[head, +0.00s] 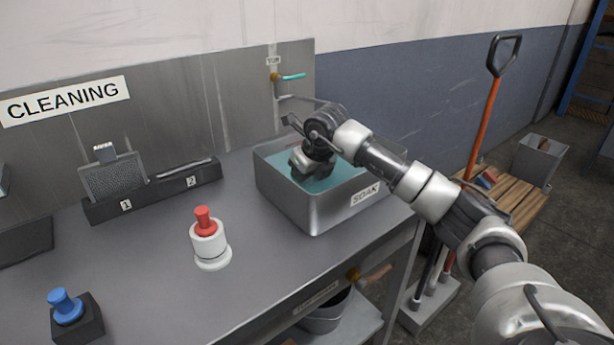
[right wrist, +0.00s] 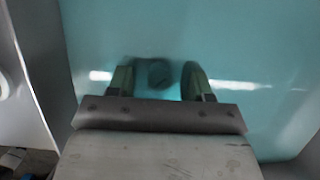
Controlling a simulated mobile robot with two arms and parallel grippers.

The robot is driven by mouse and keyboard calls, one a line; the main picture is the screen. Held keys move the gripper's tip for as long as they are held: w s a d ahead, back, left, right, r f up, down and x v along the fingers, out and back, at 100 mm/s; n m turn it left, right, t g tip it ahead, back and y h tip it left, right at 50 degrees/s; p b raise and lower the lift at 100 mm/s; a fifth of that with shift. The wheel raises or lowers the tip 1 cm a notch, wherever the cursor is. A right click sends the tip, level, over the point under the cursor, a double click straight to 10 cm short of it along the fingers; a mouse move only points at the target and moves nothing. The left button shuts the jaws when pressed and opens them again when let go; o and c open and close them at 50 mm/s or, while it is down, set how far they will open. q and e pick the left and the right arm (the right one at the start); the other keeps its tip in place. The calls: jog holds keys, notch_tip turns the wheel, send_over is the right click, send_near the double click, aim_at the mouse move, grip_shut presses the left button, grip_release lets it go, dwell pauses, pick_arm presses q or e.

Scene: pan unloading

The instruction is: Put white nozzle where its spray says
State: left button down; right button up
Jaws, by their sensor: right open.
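The SOAK basin (head: 330,215) is a grey metal tub with teal liquid (head: 345,178), on the right of the bench. My right gripper (head: 312,172) reaches down into it, with its fingertips hidden in the head view. In the right wrist view my right gripper (right wrist: 160,78) is open in the teal liquid. A small dark round shape (right wrist: 159,74) shows blurred between its fingers; I cannot tell what it is or whether it is touched. I cannot make out a white nozzle. A red knob-topped piece (head: 205,220) stands on a white round base (head: 210,247). My left gripper is out of view.
A blue knob-topped piece (head: 66,306) stands on a black block (head: 81,325). A rack (head: 150,193) marked 1 and 2 holds a mesh-faced piece (head: 113,178) at 1. A teal-handled tap (head: 290,77) is behind the basin. The bench front middle is clear.

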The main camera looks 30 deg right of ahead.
jog(key=v, duration=1.2)
jog(key=shift+r, duration=0.2)
